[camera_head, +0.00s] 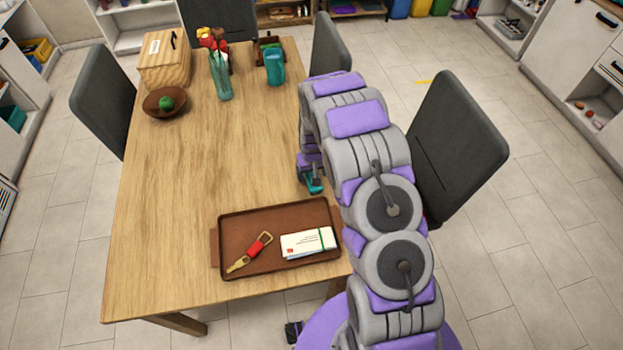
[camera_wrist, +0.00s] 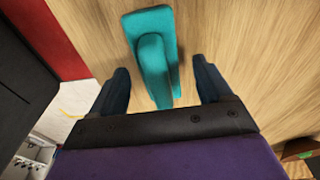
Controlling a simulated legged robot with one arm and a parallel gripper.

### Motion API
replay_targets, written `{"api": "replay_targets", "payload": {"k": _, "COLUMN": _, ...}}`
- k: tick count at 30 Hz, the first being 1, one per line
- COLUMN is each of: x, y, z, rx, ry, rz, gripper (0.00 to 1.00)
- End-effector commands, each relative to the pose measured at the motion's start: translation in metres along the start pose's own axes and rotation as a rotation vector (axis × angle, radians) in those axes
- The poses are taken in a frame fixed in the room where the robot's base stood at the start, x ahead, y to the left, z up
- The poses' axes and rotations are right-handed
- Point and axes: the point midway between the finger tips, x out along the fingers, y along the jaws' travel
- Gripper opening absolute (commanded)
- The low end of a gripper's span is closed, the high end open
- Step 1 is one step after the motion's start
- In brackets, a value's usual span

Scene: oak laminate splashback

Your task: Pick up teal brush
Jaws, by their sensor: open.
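The teal brush (camera_wrist: 150,22) lies on the wooden table, with its raised handle toward me in the wrist view. In the head view only a small teal part of it (camera_head: 314,187) shows beside my arm near the table's right edge. My gripper (camera_wrist: 162,72) is open, with one dark finger on each side of the brush's near part. Gaps show between the fingers and the brush, and nothing is held. The exact height of the fingers above the table cannot be told. In the head view my arm hides most of the gripper.
A brown tray (camera_head: 232,262) with a red key fob and envelopes is at the table's front. A bowl (camera_head: 152,107), basket (camera_head: 165,70), glass vase (camera_head: 222,85) and teal cup (camera_head: 275,75) stand at the back. A dark chair (camera_head: 455,140) is close right. The table's middle is clear.

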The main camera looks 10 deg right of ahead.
Motion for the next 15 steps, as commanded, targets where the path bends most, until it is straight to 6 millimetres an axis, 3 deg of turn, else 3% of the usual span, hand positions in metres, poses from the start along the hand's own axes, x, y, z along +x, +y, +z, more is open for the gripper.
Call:
{"api": "replay_targets", "payload": {"k": 3, "x": 0.0123, "y": -0.0001, "z": 0.0010, "rx": 0.000, "ry": -0.002, "rz": 0.000, "gripper": 0.79}}
{"api": "replay_targets", "payload": {"k": 9, "x": 0.0114, "y": -0.0003, "z": 0.0004, "rx": 0.000, "ry": 0.000, "rz": 0.000, "gripper": 0.79}}
{"api": "replay_targets", "payload": {"k": 15, "x": 0.0114, "y": -0.0003, "z": 0.0002, "rx": 0.000, "ry": 0.000, "rz": 0.000, "gripper": 0.61}}
